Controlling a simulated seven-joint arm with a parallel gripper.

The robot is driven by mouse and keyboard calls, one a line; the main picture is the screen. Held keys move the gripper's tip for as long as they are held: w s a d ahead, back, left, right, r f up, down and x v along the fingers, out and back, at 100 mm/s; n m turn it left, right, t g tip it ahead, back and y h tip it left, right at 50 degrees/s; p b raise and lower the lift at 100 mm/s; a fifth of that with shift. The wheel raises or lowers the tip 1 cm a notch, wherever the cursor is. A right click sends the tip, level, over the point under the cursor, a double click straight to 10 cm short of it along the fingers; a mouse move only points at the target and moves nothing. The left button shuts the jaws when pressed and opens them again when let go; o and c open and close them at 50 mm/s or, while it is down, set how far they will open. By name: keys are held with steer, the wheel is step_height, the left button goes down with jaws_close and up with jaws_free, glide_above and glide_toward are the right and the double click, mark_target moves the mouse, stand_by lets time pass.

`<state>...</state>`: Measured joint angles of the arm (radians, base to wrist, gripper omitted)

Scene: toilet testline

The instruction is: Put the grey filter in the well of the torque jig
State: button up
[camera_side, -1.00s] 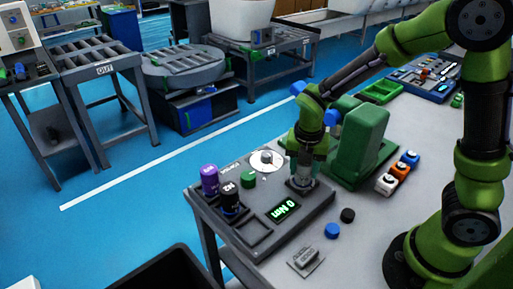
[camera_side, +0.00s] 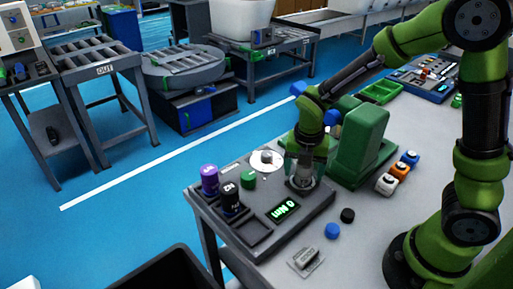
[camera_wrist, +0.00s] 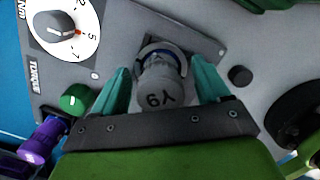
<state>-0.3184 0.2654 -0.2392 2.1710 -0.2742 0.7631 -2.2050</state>
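The grey filter (camera_wrist: 160,98), marked on its top, stands between my fingers in the wrist view. Its lower end sits within the round well of the torque jig (camera_wrist: 180,45); how deep it sits I cannot tell. In the side view the filter (camera_side: 304,174) looks upright at the right end of the jig (camera_side: 270,232). My gripper (camera_side: 304,163) is down around it. The teal fingers (camera_wrist: 163,80) stand apart on both sides of the filter, with narrow gaps. The jig's display reads about 0 Nm.
A torque dial (camera_side: 265,160), a green knob (camera_side: 248,180), a purple cylinder (camera_side: 209,180) and a black cylinder (camera_side: 230,198) are on the jig's left part. A tall green block (camera_side: 360,145) stands close right of my gripper. Blue (camera_side: 332,230) and black (camera_side: 347,215) caps lie in front.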

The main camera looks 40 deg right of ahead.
step_height(320, 180, up, 16)
steer(key=s+a+r, duration=0.1)
steer(key=a, duration=0.1)
steer(key=s+r+m+t+y, duration=0.1)
steer(key=s+m+t+y, duration=0.2)
steer(key=m, duration=2.5)
steer(key=s+t, duration=0.3)
steer(key=s, duration=0.3)
steer(key=shift+s+m, duration=0.25)
steer(key=shift+m, duration=0.15)
